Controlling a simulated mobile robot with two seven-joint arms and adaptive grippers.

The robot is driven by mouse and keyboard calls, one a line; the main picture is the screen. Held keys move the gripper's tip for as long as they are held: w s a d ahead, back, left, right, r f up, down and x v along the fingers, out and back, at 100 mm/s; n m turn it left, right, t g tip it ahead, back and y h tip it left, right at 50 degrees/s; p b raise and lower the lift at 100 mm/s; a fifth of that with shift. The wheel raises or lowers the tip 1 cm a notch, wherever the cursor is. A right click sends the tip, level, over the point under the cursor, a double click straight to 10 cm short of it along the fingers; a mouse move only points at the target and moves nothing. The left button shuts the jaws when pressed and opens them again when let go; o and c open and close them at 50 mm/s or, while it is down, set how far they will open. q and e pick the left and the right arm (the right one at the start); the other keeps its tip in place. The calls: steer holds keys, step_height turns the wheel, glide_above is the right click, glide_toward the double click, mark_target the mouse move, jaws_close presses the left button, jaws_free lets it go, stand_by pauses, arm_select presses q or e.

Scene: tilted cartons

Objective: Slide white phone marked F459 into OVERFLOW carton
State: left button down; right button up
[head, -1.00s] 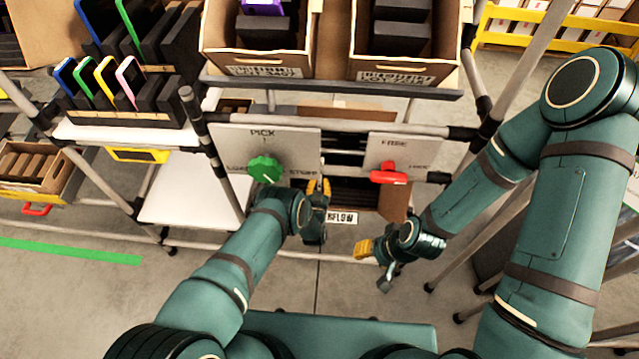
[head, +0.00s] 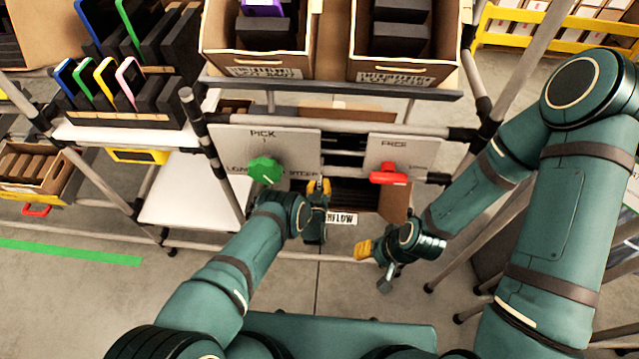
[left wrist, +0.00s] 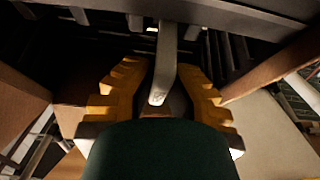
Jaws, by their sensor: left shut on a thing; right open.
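My left gripper (head: 319,187) is at the front of the lower shelf, below the panel marked PICK. In the left wrist view its yellow fingers (left wrist: 160,95) are shut on a narrow pale slab, seen nearly edge-on, which looks like the white phone (left wrist: 166,62). Its mark is too small to read, and the gripper hides the phone in the head view. A lower carton (head: 393,203) with dark slots inside lies just beyond this gripper; its white label (head: 343,219) is partly covered and not legible. My right gripper (head: 372,266) is open and empty, to the right.
Two cartons (head: 262,60) (head: 405,62) sit on the upper shelf. A rack of coloured phones (head: 98,82) stands left. Shelf posts flank the opening.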

arm_select(q)
steer(key=shift+w+f, duration=0.2)
steer(key=shift+w, duration=0.2)
stand_by(0.6)
stand_by(0.4)
steer(key=c, duration=1.1)
jaws_free()
steer(key=shift+o, duration=0.2)
